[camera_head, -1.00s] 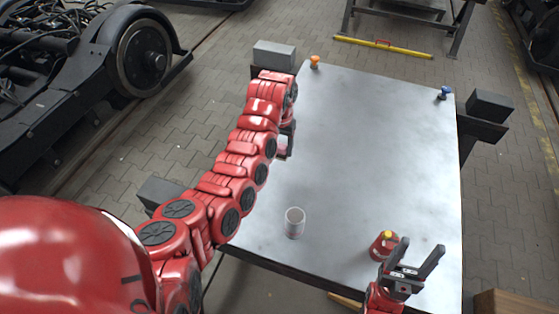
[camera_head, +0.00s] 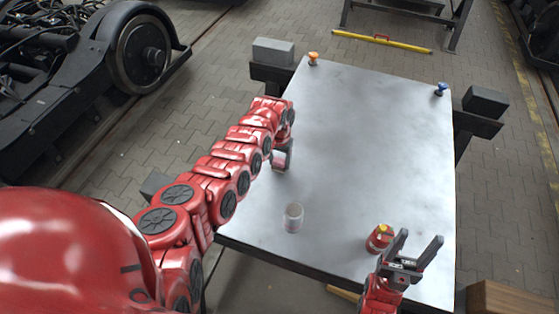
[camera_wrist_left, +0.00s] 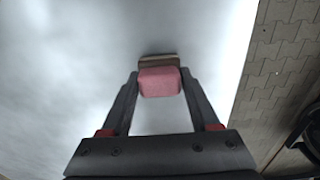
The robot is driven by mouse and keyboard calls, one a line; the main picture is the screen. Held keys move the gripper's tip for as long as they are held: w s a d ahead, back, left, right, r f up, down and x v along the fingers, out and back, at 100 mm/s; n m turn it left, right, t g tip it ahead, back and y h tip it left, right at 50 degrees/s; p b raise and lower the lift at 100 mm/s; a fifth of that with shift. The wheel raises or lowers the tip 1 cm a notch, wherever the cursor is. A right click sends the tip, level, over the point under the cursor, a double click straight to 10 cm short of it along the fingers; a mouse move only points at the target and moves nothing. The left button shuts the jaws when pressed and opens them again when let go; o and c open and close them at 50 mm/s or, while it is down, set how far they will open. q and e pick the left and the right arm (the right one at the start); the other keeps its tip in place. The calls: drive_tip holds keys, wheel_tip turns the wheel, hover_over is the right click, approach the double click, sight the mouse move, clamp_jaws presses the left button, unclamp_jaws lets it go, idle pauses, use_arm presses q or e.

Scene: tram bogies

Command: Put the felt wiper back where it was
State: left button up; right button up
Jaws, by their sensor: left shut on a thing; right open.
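The felt wiper (camera_wrist_left: 159,82) is a small block with a pink body and a brownish-grey strip along its far side. My left gripper (camera_wrist_left: 158,88) is shut on it in the left wrist view. In the head view the wiper (camera_head: 279,160) shows small at the left side of the grey table (camera_head: 365,160). I cannot tell whether it touches the tabletop. My right gripper (camera_head: 415,244) is open and empty near the table's front right corner.
A pale cup (camera_head: 293,218) stands near the table's front left. A red container with a yellow top (camera_head: 379,239) stands beside my right gripper. An orange-topped object (camera_head: 313,58) and a blue one (camera_head: 440,90) stand at the far corners. The table's middle is clear.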

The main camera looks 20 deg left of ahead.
use_arm(q)
drive_tip(key=shift+f, duration=0.1)
drive_tip(key=o, duration=1.5)
drive_tip(key=shift+c, duration=0.2)
